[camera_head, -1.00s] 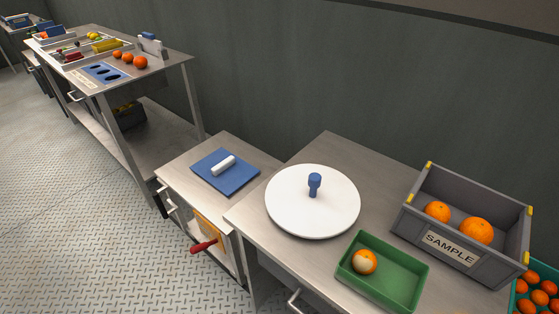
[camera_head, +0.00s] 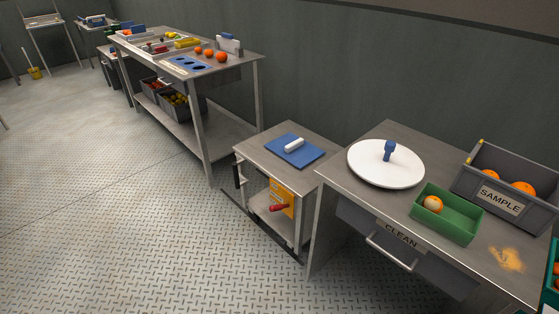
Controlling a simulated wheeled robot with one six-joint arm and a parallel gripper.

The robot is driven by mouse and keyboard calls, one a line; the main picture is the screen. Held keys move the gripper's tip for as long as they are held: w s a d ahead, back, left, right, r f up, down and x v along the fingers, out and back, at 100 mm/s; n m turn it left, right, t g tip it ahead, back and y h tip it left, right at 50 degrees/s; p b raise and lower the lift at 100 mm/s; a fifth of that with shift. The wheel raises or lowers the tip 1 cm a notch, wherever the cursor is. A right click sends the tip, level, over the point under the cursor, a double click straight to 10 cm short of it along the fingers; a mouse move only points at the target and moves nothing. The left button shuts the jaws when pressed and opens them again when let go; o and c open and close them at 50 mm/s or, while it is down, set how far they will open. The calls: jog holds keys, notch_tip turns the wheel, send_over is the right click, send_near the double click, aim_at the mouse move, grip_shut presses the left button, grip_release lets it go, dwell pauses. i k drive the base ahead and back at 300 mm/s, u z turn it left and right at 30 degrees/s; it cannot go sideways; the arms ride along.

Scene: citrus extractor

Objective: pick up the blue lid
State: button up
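The blue lid (camera_head: 302,157) is a flat blue square plate with a white bar handle (camera_head: 294,145) on top. It lies flat on a low metal cabinet (camera_head: 257,152), just right of the picture's middle. The whole lid shows and nothing covers it. My gripper is not in view.
Right of the cabinet stands a higher table (camera_head: 340,170) with a white disc with a blue knob (camera_head: 370,168), a green tray (camera_head: 458,228) and a grey SAMPLE crate (camera_head: 528,218). The floor (camera_head: 150,220) in front is free.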

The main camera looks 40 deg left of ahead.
aim_at(299, 153)
jog(key=k, duration=0.2)
jog(key=u, duration=1.45)
jog(key=i, duration=0.5)
jog(key=z, duration=0.05)
jog(key=k, duration=0.15)
jog(key=z, duration=0.05)
